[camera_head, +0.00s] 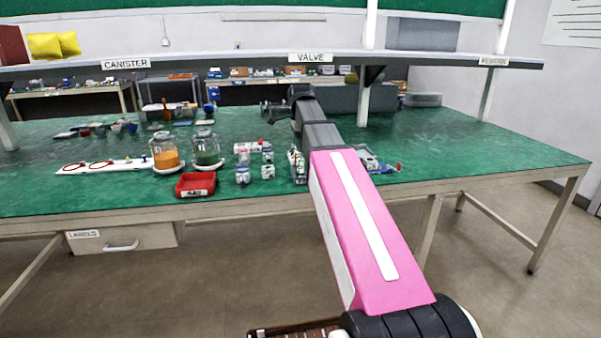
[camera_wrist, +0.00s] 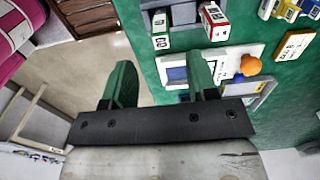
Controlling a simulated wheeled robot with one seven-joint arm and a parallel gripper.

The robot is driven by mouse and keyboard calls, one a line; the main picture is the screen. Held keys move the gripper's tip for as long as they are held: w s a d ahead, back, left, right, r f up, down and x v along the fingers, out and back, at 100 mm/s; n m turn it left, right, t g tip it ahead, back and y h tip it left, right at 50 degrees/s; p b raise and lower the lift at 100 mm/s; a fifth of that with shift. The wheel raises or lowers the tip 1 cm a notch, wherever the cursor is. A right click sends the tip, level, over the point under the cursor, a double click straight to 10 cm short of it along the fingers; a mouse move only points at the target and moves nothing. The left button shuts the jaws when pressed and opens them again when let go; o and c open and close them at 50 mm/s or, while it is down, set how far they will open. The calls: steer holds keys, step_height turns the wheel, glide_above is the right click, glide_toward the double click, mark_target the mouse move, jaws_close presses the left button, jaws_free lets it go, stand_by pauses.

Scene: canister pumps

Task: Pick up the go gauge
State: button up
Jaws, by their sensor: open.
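In the head view, my gripper (camera_head: 272,111) is over the green table, above and behind the small white blocks (camera_head: 243,175).
A red bin (camera_head: 196,184) and two jars, one with orange contents (camera_head: 165,150), one with green (camera_head: 206,148), stand to the left. A shelf (camera_head: 260,62) spans above the table (camera_head: 480,150). The table's right side is clear. A white panel with an orange knob (camera_wrist: 250,64) lies beside the right finger.

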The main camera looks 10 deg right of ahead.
mark_target(301, 159)
step_height(301, 159, down, 9)
steer(key=shift+d+f, duration=0.15)
jaws_close()
stand_by(0.5)
